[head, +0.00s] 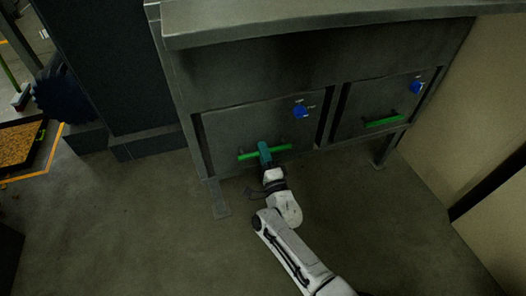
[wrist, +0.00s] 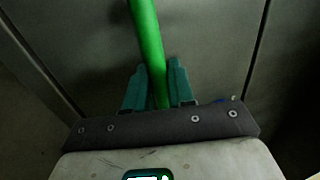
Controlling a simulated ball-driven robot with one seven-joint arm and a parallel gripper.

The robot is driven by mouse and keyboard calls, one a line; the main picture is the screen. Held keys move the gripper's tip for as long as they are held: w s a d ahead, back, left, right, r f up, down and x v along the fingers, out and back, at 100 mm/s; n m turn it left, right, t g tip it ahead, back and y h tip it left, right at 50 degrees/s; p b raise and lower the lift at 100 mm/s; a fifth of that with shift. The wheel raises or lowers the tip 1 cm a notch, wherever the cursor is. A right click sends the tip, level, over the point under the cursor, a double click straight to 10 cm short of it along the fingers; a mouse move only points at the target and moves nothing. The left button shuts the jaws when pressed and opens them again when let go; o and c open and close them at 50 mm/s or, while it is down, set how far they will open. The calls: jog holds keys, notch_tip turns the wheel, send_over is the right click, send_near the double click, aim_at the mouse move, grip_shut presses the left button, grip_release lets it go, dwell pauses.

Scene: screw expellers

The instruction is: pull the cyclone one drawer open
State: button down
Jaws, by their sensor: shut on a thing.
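A grey metal cabinet has two drawer fronts side by side in the head view. The left drawer front (head: 228,128) carries a green bar handle (head: 247,156) and a blue knob above it. My gripper (head: 264,152) is at the middle of this handle, with its teal fingers on either side of the bar. In the wrist view the green handle (wrist: 147,40) runs down between the two teal fingers of my gripper (wrist: 160,88), which is shut on it. The fingers hide part of the handle. The drawer front looks flush with the cabinet. I cannot read which drawer is labelled cyclone one.
The right drawer front has its own green handle (head: 385,121) and blue knob (head: 416,87). A counter edge (head: 300,22) overhangs above. Cabinet legs (head: 218,198) stand on the floor. A pale wall (head: 480,120) is at right. The floor in front is clear.

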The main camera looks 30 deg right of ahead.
jog(key=s+a+p, duration=0.3)
jog(key=s+a, duration=0.1)
jog(key=s, duration=0.9)
jog(key=s+a+p, duration=0.3)
jog(key=s+a, duration=0.1)
jog(key=s, duration=1)
jog(key=shift+s, duration=0.2)
jog(key=shift+f, duration=0.1)
jog(key=c, duration=1.1)
grip_release()
jog(key=v, duration=1)
jog(key=shift+s, duration=0.4)
